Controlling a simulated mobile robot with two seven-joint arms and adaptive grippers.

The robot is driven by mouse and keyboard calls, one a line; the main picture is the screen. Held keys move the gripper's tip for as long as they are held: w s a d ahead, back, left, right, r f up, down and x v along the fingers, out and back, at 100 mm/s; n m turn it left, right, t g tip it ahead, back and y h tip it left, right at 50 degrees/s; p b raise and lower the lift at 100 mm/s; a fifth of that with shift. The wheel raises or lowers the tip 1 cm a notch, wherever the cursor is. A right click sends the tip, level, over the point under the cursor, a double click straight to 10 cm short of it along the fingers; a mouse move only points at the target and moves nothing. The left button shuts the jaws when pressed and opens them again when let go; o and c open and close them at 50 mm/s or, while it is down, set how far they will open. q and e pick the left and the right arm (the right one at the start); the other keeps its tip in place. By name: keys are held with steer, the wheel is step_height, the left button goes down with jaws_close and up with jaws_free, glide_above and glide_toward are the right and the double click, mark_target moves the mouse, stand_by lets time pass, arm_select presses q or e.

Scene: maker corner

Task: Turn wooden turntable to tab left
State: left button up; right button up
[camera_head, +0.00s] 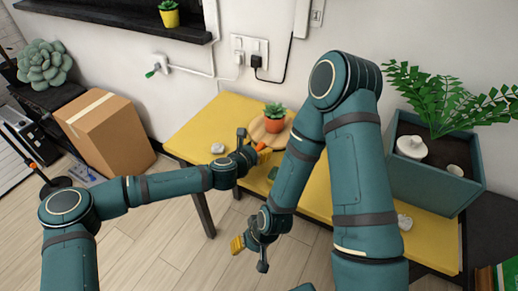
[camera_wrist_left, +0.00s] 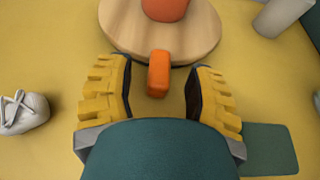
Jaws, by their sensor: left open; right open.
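The round wooden turntable (camera_wrist_left: 200,35) lies on the yellow table, and it also shows in the head view (camera_head: 257,131). An orange pot with a succulent (camera_head: 274,118) stands on it. The turntable's orange tab (camera_wrist_left: 158,73) points toward my left wrist camera, at the turntable's near edge. My left gripper (camera_wrist_left: 158,80) is open, with one yellow finger on each side of the tab and a gap on both sides. In the head view my left gripper (camera_head: 255,148) is at the turntable's near edge. My right gripper (camera_head: 250,243) is open and empty, lower, in front of the table.
The yellow table (camera_head: 193,132) has a small white object (camera_head: 217,148) left of the turntable. A green-blue planter (camera_head: 440,187) stands at the right. A cardboard box (camera_head: 105,132) is at the left. In the left wrist view, a flat green piece (camera_wrist_left: 268,148) lies right of my gripper.

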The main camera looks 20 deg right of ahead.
arm_select(q)
steer(key=shift+x, duration=0.8)
jaws_close()
